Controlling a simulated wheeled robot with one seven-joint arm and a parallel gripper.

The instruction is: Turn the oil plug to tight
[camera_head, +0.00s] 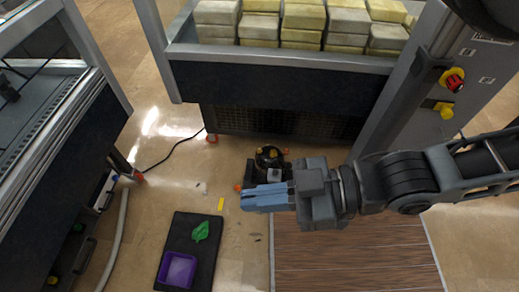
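A small dark vacuum pump (270,156) sits on the floor below the large machine, partly hidden by my gripper. A small orange-red part (238,187) shows just left of my fingertips, and a yellow spot shows on top of the pump. I cannot tell which of these, if either, is the oil plug. My gripper (246,198) reaches in from the right, its blue fingers pointing left, over or in front of the pump. The fingers look close together; whether they hold or touch anything is hidden.
A black mat (205,222) on the floor bears a purple tray (179,270) and a green cloth-like item (200,231). A yellow strip (221,204) lies nearby. Machine frames stand left and behind, with a red knob (454,82) at right. A wooden platform (350,258) lies in front.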

